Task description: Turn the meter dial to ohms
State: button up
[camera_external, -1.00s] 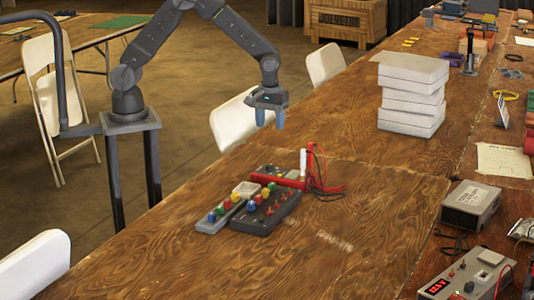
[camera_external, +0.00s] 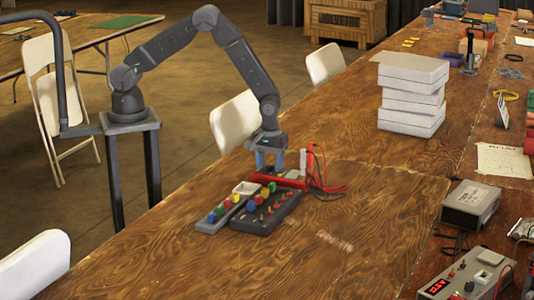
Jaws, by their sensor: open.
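The meter (camera_external: 290,185) is a flat unit with a red casing, lying on the wooden table behind two button boxes. Red and black leads (camera_external: 318,170) lie at its right end. My gripper (camera_external: 281,164) points down over the meter, its blue fingers apart and low at the meter's far side. I cannot tell whether the fingers touch it. The gripper partly covers the meter's face, and the dial is too small or hidden to make out.
A dark box with coloured knobs (camera_external: 266,213) and a grey button box (camera_external: 212,221) sit close in front of the meter. A stack of white blocks (camera_external: 411,95) stands back right. The table front is clear.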

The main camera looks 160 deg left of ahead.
jog(key=shift+c, duration=0.4)
jog(key=c, duration=0.8)
jog(key=shift+c, duration=0.2)
